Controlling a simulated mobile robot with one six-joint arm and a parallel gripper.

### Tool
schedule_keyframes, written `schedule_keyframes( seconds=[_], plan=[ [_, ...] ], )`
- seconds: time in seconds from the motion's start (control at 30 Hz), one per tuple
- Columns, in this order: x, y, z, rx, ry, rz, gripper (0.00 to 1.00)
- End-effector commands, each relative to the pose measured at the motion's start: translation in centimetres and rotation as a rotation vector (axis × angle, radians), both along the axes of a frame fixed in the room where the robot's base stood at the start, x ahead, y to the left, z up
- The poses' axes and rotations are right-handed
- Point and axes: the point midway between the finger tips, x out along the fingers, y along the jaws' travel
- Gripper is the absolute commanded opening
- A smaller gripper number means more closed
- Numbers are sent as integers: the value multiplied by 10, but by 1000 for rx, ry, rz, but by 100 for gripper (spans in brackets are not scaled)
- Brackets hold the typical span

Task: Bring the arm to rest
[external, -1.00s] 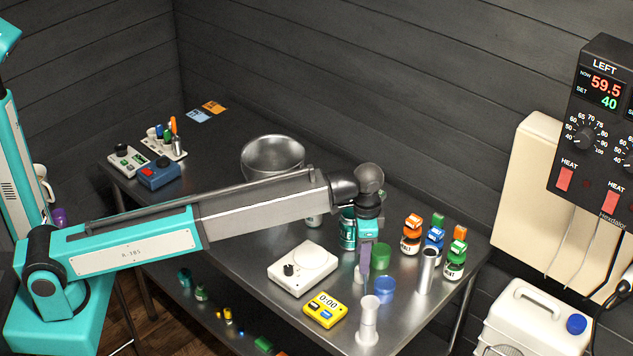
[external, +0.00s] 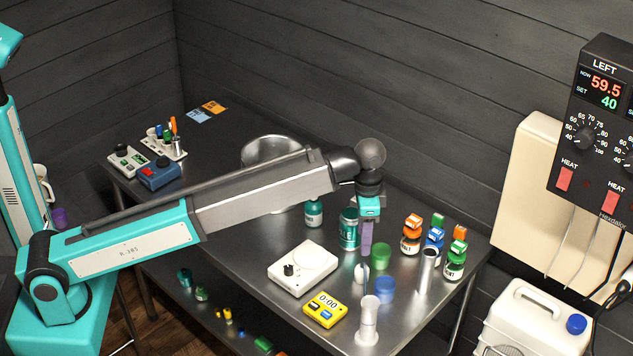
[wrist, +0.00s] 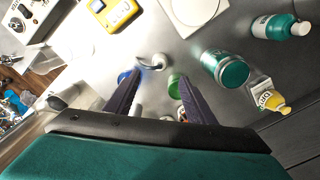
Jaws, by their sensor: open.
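My gripper (external: 366,255) hangs from the raised arm over the right half of the steel table (external: 240,235), pointing down. In the wrist view its two dark fingers (wrist: 156,78) stand apart with nothing held between them. Beyond the fingertips a small shiny metal thing (wrist: 151,62) shows on the table, with a green cup (wrist: 174,86) beside it. The gripper is above the table top, apart from the things there.
A white stirrer plate (external: 303,268), yellow timer (external: 324,309), teal can (external: 348,230), blue cup (external: 385,290) and clear cylinder (external: 367,322) stand around below. Several capped bottles stand at the right. A large pot (external: 262,152) is behind the arm.

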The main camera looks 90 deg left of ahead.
Motion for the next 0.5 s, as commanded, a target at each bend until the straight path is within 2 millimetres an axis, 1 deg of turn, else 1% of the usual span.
schedule_keyframes(
  seconds=[0.37,0.5],
  plan=[
    [0,0,0,0,0,0,50],
    [-8,-1,-12,27,5,-48,50]
  ],
)
